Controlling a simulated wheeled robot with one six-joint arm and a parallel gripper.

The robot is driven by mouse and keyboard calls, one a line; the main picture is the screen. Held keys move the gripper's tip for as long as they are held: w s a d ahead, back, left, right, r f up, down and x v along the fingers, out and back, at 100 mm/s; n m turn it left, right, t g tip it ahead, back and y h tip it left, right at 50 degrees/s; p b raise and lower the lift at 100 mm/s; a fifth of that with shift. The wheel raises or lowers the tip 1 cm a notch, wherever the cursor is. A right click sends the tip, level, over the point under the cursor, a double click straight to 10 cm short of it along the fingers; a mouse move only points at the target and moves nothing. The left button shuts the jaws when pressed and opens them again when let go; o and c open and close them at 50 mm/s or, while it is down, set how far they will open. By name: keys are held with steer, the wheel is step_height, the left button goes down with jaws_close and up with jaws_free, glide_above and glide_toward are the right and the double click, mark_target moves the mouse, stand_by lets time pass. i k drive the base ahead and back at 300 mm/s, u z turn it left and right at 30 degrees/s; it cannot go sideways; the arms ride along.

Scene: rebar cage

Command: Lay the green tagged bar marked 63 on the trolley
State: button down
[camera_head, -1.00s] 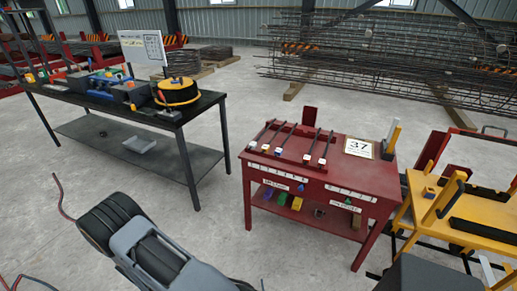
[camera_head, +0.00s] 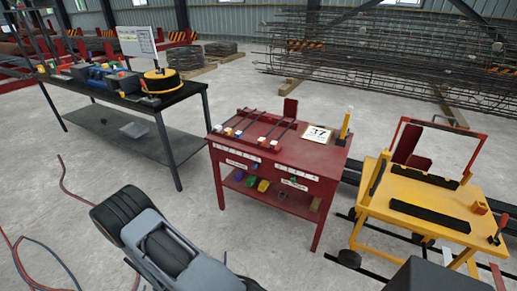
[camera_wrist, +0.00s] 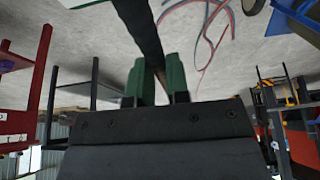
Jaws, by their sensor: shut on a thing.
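My gripper (camera_wrist: 157,82) shows in the wrist view, with its green fingers shut on a dark bar (camera_wrist: 143,34). The bar runs up out of that view, and I see no tag or number on it. In the head view my arm is at the lower left, and the gripper cannot be made out. The yellow trolley (camera_head: 378,205) stands at the right in the head view, away from my arm. Black strips lie across its top, with an orange block at its right side and a red upright handle frame behind.
A red table (camera_head: 285,155) with several tagged bars and a 37 sign (camera_head: 318,133) stands left of the trolley. A black workbench (camera_head: 150,108) is at the left. Hoses (camera_head: 60,215) lie on the floor. Rebar cages fill the back. Bare floor lies before the red table.

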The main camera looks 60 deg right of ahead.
mark_target(403, 184)
steer(key=k, duration=0.8)
steer(key=z, duration=1.8)
